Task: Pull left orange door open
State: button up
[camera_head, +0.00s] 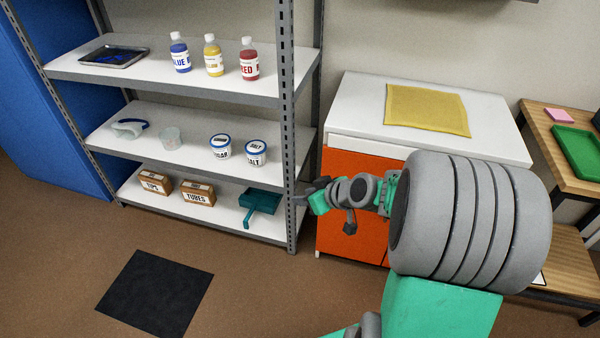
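The left orange door (345,245) is the front of a white cabinet (350,113) in the middle right of the view. The door looks closed, flush under the white top edge. Its right part is hidden behind my arm. My gripper (305,192) is in front of the door's left side, near the shelf's right post. The fingers are small and dark here, and I cannot tell whether they are open or shut, or whether they touch the door. No door handle shows clearly.
A metal shelf (265,102) with bottles, tubs and boxes stands close on the left of the cabinet. A yellow cloth (428,110) lies on the cabinet top. A wooden table (545,125) stands at right. A black mat (155,293) lies on the open floor.

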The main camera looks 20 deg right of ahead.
jog(key=s+a+r+m+g+h+p, duration=0.1)
jog(key=s+a+r+g+p, duration=0.1)
jog(key=s+r+p, duration=0.2)
jog(key=s+a+r+g+h+p, duration=0.1)
jog(key=s+r+p, duration=0.4)
jog(key=r, duration=0.5)
jog(key=shift+a+m+g+h, duration=0.4)
jog(key=shift+a+g, duration=0.2)
jog(key=shift+a, duration=0.2)
jog(key=shift+s, duration=0.1)
